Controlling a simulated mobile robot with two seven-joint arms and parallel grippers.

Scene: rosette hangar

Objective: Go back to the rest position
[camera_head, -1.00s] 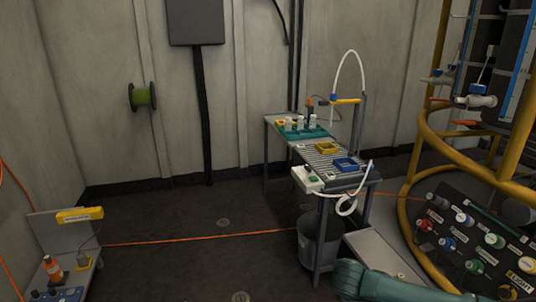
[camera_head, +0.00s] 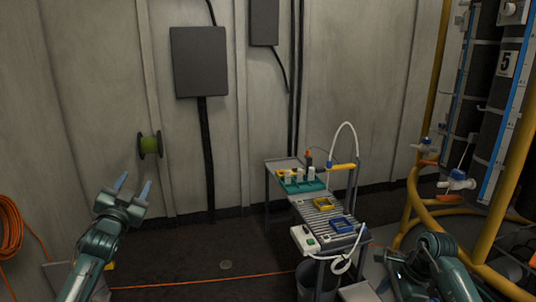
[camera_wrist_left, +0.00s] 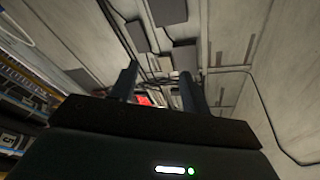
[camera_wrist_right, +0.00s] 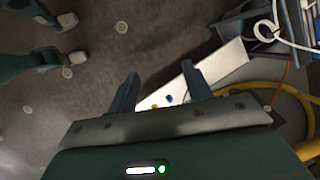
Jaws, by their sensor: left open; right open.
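My left gripper (camera_head: 134,190) is raised at the left of the head view, fingers pointing up, open and empty in front of the grey wall. In the left wrist view its two fingers (camera_wrist_left: 160,82) stand apart with nothing between them. My right arm comes in at the lower right of the head view, with its gripper (camera_head: 391,264) low beside the workbench. In the right wrist view its fingers (camera_wrist_right: 160,90) are apart and empty, above a pale flat surface (camera_wrist_right: 225,63) and the dark floor.
A bucket (camera_head: 306,277) stands below. Yellow tube railing (camera_head: 412,205) curves at the right.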

